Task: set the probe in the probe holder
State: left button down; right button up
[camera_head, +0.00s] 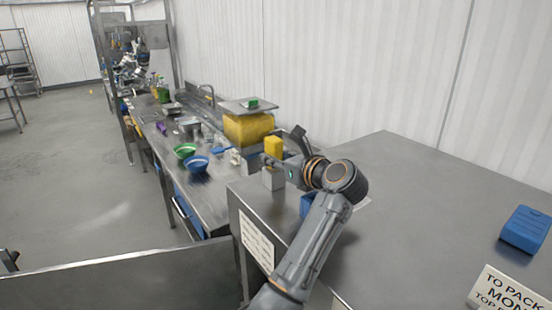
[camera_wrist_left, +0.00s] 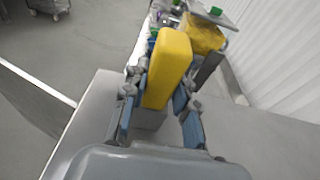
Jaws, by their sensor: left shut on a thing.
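The probe, with a yellow body (camera_head: 273,146), stands roughly upright in my left gripper (camera_head: 271,161) over the near end of the steel bench. In the left wrist view the yellow probe (camera_wrist_left: 168,68) lies between the two blue-padded fingers of the left gripper (camera_wrist_left: 160,112), which is shut on it. A small pale grey block (camera_head: 272,180), which looks like the probe holder, is directly below the probe. Part of this block (camera_wrist_left: 150,120) also shows under the probe in the left wrist view. The gripper hides the join, so I cannot tell whether the probe touches it. My right gripper is not in view.
A yellow-filled container (camera_head: 248,130) with a metal tray (camera_head: 240,106) on top stands just behind. A green-rimmed bowl (camera_head: 185,151) and a blue bowl (camera_head: 196,165) are farther left. A blue box (camera_head: 525,229) and a sign (camera_head: 507,291) sit at right. The middle of the right table (camera_head: 420,220) is clear.

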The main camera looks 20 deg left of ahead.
pick_arm(q)
jog(key=shift+s+a+f+b, duration=0.1)
jog(key=shift+a+f+b, duration=0.05)
jog(key=shift+f+b, duration=0.15)
dwell(0.5)
jog(key=shift+c, duration=2.4)
grip_release()
